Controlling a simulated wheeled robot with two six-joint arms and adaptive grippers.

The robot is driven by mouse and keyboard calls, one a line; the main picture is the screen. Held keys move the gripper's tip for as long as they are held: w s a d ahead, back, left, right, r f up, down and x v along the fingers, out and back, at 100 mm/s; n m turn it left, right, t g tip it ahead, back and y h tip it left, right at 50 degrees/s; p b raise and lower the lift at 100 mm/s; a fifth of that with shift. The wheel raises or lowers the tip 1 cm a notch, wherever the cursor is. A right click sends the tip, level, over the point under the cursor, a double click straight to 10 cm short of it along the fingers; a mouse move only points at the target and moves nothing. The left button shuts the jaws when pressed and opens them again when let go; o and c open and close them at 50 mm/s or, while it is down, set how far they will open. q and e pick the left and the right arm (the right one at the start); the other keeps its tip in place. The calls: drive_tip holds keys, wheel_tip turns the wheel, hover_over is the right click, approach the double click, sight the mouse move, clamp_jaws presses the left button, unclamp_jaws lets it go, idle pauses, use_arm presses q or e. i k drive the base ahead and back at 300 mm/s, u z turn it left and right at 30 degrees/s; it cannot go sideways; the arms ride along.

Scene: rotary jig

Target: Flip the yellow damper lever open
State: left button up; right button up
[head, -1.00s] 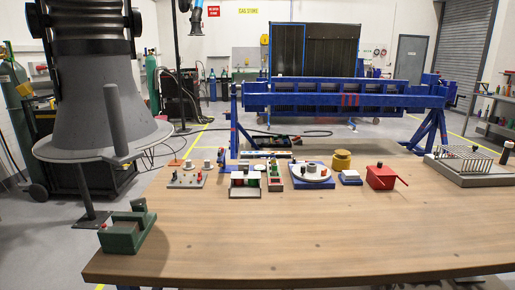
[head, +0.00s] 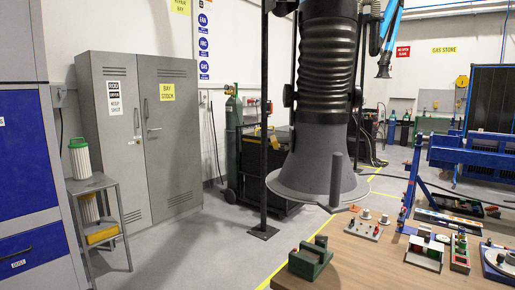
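The fume extraction hood (head: 318,165) hangs in the middle of the head view, with a ribbed duct (head: 327,60) above a grey cone and a wide pale rim. A dark upright handle (head: 335,180) stands at the front of the cone. I cannot make out a yellow damper lever on the hood or duct, so whether it is open or shut does not show. Neither of my grippers is in view.
A wooden table (head: 350,265) is at lower right, bearing a green block fixture (head: 311,258) and several small devices. Grey lockers (head: 140,140), a small side stand (head: 98,215) and a blue cabinet (head: 30,170) stand at left. Grey floor between them is clear.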

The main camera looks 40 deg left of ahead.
sight(275, 140)
drive_tip(key=k, duration=0.15)
drive_tip(key=u, duration=2.3)
drive_tip(key=i, duration=1.15)
drive_tip(key=z, duration=1.8)
drive_tip(key=k, duration=0.5)
drive_tip(key=u, duration=1.45)
drive_tip(key=i, duration=0.7)
drive_tip(key=z, duration=0.05)
